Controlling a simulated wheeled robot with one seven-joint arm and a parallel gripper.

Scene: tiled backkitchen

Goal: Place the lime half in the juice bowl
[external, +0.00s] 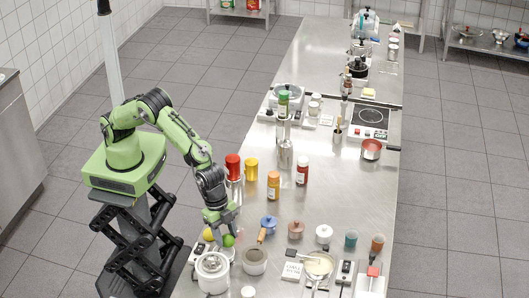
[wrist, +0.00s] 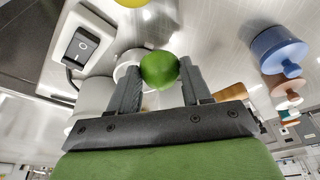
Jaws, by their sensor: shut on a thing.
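The green lime half (external: 229,240) is between the fingers of my gripper (external: 226,222), which is shut on it. In the wrist view the lime half (wrist: 159,69) sits at the tips of my gripper (wrist: 160,76). A small white round vessel (external: 230,253), perhaps the juice bowl, is just below the lime half in the external view. A white rim (wrist: 127,62) shows behind the lime half in the wrist view. The lime half partly hides the vessel, and I cannot tell whether they touch.
A yellow lemon (external: 208,234) lies left of the lime half. A white lidded pot (external: 213,270) stands in front, and a wooden-handled pan (external: 255,261) stands to the right. A switch box (wrist: 81,48) shows in the wrist view.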

